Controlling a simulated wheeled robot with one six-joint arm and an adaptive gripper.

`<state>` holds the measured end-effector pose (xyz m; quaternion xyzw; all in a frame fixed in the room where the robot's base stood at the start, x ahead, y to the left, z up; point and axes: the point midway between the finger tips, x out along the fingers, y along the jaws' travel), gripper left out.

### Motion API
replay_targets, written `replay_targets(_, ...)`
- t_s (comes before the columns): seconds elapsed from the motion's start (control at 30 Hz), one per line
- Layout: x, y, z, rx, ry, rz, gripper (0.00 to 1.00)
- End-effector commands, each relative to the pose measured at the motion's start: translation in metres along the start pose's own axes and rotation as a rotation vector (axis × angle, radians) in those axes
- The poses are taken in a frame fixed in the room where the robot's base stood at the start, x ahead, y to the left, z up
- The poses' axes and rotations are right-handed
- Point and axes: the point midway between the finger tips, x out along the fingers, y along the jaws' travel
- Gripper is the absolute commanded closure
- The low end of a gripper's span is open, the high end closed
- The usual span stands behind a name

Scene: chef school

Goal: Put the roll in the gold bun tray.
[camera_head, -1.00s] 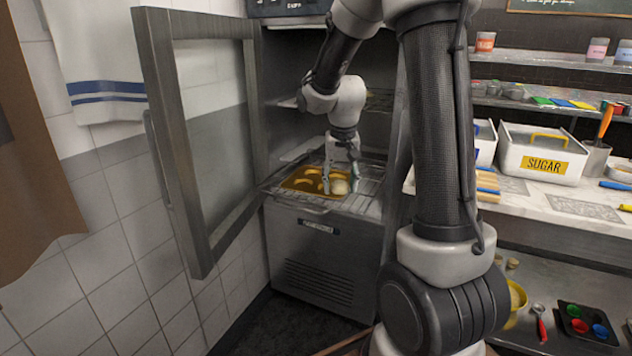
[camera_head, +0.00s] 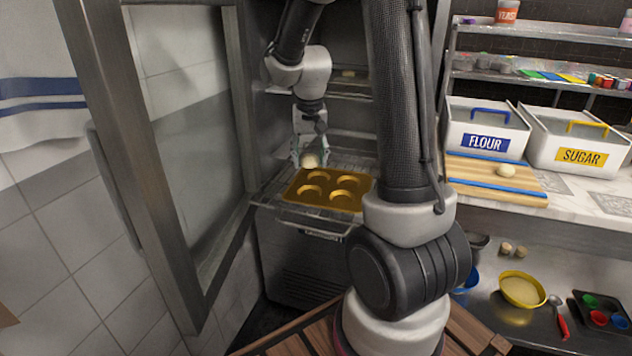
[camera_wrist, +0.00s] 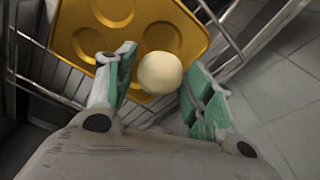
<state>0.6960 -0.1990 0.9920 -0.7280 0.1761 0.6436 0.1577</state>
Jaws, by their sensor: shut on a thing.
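The roll (camera_head: 310,161) is a small pale dough ball. My gripper (camera_head: 311,165) is shut on it and holds it near the back left of the gold bun tray (camera_head: 330,205) in the head view. The tray has several round cups, and those in sight look empty. It lies on a pulled-out wire rack in an open cabinet. In the wrist view the roll (camera_wrist: 160,73) sits between the green-padded fingers, overlapping the edge of the tray (camera_wrist: 188,22). Its exact height above the tray cannot be told.
The open cabinet door (camera_head: 160,150) stands to the left. Another dough ball (camera_head: 505,170) rests on a wooden board (camera_head: 470,172) on the counter at right, in front of the flour bin (camera_head: 485,125). A higher rack is above my gripper.

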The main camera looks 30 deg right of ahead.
Motion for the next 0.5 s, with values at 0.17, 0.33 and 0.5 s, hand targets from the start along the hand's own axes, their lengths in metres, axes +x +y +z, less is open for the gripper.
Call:
replay_targets(0.17, 0.036, 0.001, 0.006, 0.000, -0.006, 0.002, 0.71)
replay_targets(0.33, 0.057, 0.001, 0.008, -0.001, -0.004, 0.002, 0.71)
replay_targets(0.5, 0.081, 0.001, 0.011, -0.001, -0.005, 0.002, 0.71)
